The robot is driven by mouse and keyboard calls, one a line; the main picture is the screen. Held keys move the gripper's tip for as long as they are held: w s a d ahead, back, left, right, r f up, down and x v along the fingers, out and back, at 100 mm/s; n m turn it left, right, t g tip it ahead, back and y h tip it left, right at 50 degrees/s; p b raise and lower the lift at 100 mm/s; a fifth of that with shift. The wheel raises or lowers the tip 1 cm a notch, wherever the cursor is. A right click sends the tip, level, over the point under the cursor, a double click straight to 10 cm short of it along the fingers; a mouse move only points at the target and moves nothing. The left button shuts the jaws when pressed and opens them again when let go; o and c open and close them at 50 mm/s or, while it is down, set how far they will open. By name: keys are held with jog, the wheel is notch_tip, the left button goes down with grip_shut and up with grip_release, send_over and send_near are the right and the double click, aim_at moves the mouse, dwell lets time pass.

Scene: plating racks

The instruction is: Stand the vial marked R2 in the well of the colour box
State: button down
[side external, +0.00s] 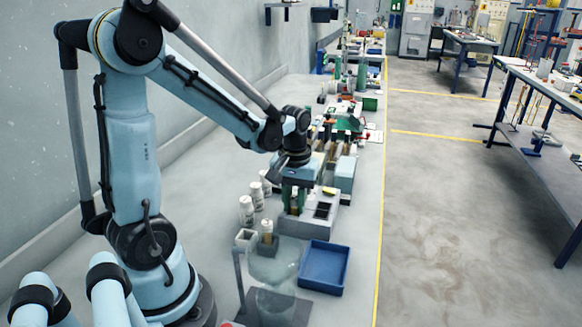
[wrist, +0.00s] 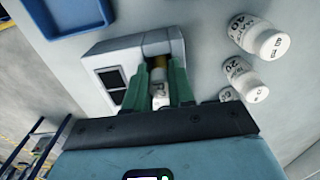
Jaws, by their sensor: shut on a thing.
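My gripper (wrist: 157,72) has green fingers shut on a small vial (wrist: 159,75) with a pale body and an amber-brown part. Its marking cannot be read. The colour box (wrist: 98,60) is a light grey block with dark square windows and a recessed well at one end. The vial is lined up at that well in the wrist view; I cannot tell whether it is inside or just above it. In the side view my gripper (side external: 295,207) is low over the back-left end of the box (side external: 318,224), and the fingers hide most of the vial.
Several white bottles (wrist: 248,78) stand close beside the box. A blue tray (side external: 323,268) lies in front of it. A small holder with a tan-topped vial (side external: 267,230) and a transparent vessel (side external: 274,265) are nearer. More equipment crowds the bench behind.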

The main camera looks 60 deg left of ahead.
jog(key=shift+f, duration=0.1)
jog(key=c, duration=1)
grip_release()
jog(key=shift+o, duration=0.6)
jog(key=shift+r, duration=0.35)
notch_tip(320, 180, up, 12)
jog(key=shift+f, duration=0.25)
jog(key=s+d+f+m+t, duration=0.1)
jog(key=d+f+m+t, duration=0.2)
jog(key=d+m+t, duration=0.4)
jog(key=shift+s+d+f+m, duration=0.35)
jog(key=shift+d+m, duration=0.65)
jog(key=shift+d, duration=1)
